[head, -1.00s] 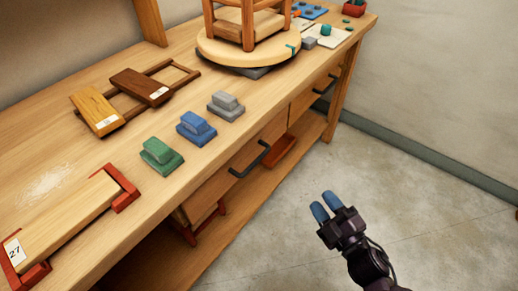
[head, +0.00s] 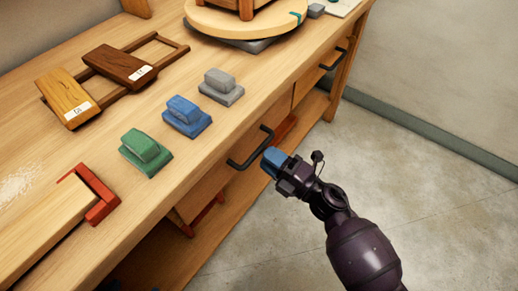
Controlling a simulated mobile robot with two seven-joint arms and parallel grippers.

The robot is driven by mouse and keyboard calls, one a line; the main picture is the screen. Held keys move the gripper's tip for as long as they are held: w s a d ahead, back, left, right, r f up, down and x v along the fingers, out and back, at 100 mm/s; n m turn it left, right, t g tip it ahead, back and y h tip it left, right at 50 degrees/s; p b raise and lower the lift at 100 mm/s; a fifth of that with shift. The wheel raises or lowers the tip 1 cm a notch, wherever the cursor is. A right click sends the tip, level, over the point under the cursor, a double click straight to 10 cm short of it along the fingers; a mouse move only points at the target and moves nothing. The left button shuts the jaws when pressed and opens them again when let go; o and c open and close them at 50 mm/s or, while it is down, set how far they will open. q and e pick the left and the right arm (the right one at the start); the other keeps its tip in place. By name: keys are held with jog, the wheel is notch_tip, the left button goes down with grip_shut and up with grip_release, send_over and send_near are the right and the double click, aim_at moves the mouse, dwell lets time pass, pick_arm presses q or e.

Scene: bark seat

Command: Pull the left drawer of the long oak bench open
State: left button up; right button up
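The long oak bench (head: 135,205) runs diagonally from the lower left to the upper right of the head view. Its left drawer (head: 205,190) has a dark bar handle (head: 250,148) on the front face; the drawer looks closed. My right gripper (head: 273,161) has blue fingertips and is just right of the handle's near side, very close to it. Whether it touches the handle, and whether its fingers are apart, I cannot tell. A second drawer's handle (head: 334,59) shows farther right. My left gripper is not in view.
Green (head: 146,152), blue (head: 187,117) and grey (head: 221,87) sanding blocks stand along the bench top's front edge. A red clamp (head: 97,196) grips a board at lower left. A round turntable (head: 240,24) holds a stool. Floor at right is clear.

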aim_at(259, 150)
jog(key=shift+x, duration=1.8)
grip_shut()
